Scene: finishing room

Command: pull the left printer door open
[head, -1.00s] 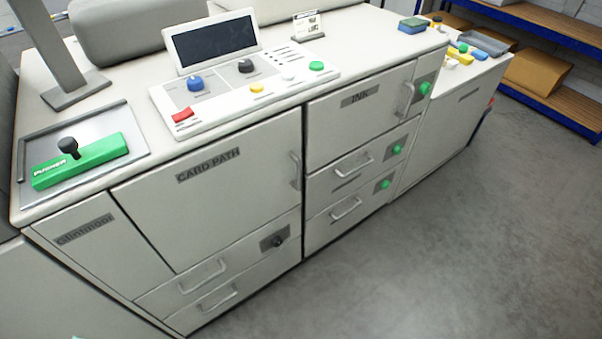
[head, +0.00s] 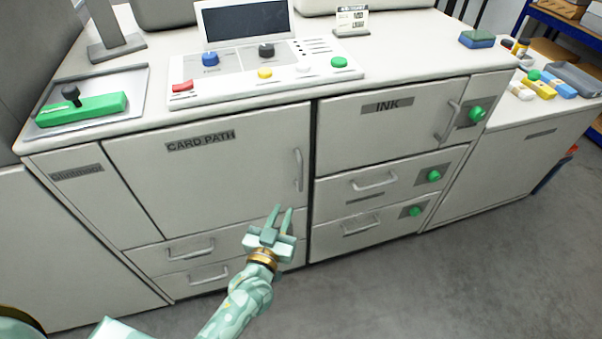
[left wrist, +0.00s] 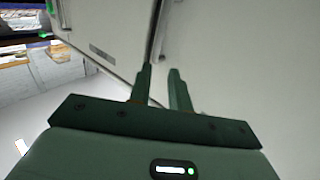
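The left printer door (head: 215,180), labelled CARD PATH, is shut flush in the light grey cabinet front. Its vertical bar handle (head: 298,170) sits near the door's right edge. My left gripper (head: 284,208) is below the handle in the head view, its two fingers pointing up toward it. The fingers are apart with nothing between them. In the left wrist view the same gripper (left wrist: 159,70) shows a gap between its fingers, with pale cabinet panels and a dark seam beyond. I cannot tell the exact distance to the handle. My right gripper is not in view.
The INK door (head: 385,125) and drawers with green knobs are to the right, shut. Drawers (head: 190,250) lie below the left door. A control panel (head: 265,70) and a green pusher (head: 80,109) are on top. Grey floor (head: 400,290) in front is clear.

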